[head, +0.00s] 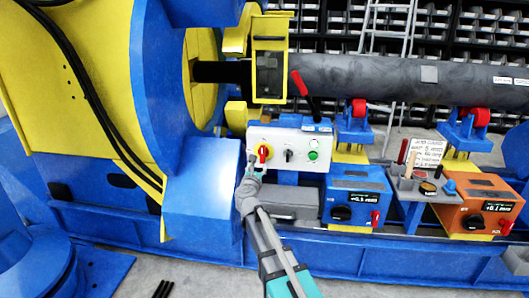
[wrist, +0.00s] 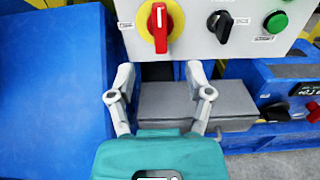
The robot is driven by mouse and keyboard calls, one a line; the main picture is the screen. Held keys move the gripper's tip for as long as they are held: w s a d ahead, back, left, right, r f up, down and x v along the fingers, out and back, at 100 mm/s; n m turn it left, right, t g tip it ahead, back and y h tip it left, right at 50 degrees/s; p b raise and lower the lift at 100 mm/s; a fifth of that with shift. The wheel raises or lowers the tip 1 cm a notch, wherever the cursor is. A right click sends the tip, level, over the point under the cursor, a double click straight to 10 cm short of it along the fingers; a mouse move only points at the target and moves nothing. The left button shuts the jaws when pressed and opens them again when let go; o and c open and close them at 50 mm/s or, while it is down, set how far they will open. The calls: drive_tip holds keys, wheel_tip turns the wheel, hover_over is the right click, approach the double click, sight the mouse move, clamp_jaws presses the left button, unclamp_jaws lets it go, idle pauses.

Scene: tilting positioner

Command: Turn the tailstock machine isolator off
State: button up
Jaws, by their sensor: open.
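A red rotary isolator handle on a yellow disc (head: 264,151) sits at the left of a pale grey control panel (head: 317,140). In the wrist view the same red handle (wrist: 160,27) stands upright, its long end pointing down. Small labels beside it are too blurred to read. My gripper (head: 254,168) is just below and in front of the handle in the head view. In the wrist view my gripper (wrist: 160,72) has its two fingers spread apart, with nothing between them. The handle is above the fingertips, apart from them.
The panel also carries a black knob (wrist: 220,25) and a green button (wrist: 276,22). A grey box (wrist: 190,103) lies below the panel. A blue housing (wrist: 50,90) stands close on the left. A blue control box (head: 352,205) and an orange one (head: 475,207) stand to the right.

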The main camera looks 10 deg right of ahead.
sight(262, 152)
drive_tip(key=x, duration=1.3)
drive_tip(key=shift+w+d, duration=0.15)
drive_tip(key=shift+w, duration=0.1)
